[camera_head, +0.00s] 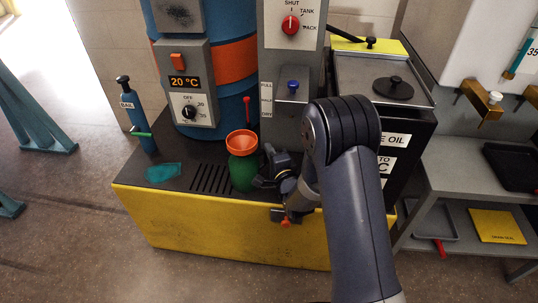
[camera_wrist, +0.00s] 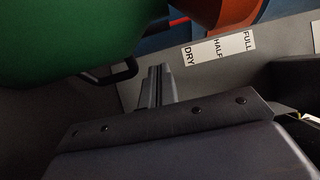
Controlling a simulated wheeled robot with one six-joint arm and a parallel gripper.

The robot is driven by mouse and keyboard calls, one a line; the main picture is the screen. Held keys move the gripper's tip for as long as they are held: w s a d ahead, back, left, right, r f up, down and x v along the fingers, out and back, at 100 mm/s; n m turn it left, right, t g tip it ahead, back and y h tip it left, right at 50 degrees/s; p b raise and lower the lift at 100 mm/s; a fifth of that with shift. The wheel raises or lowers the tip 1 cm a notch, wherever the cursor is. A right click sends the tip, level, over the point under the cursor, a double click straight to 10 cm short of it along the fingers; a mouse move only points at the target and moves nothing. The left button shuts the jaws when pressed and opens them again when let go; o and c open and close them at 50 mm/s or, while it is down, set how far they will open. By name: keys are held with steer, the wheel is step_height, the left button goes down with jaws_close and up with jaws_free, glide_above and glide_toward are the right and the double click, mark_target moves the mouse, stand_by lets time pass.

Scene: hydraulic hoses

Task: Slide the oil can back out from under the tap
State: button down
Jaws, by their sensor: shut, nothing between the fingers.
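The oil can (camera_head: 243,172) is green, with an orange funnel (camera_head: 241,142) on top. It stands upright on the dark top of the yellow base, beside a slotted grate. A thin red upright piece (camera_head: 247,108) shows just above the funnel; I cannot tell whether it is part of the tap. My gripper (camera_head: 263,182) is just right of the can, low down, shut and empty. In the wrist view the can (camera_wrist: 60,35) fills the upper left, with a dark handle (camera_wrist: 112,76) near my fingertips (camera_wrist: 155,78). I cannot tell if they touch.
A grey column with a blue knob (camera_head: 293,86) and level labels stands behind my gripper. A blue tank with an orange band (camera_head: 236,62) stands behind the can. Left are a teal puddle or cloth (camera_head: 163,173) and a bottle (camera_head: 139,125). A dark bin (camera_head: 410,120) is right.

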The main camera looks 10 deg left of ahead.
steer(key=p+v, duration=0.1)
steer(key=v, duration=0.8)
steer(key=shift+s+a, duration=0.25)
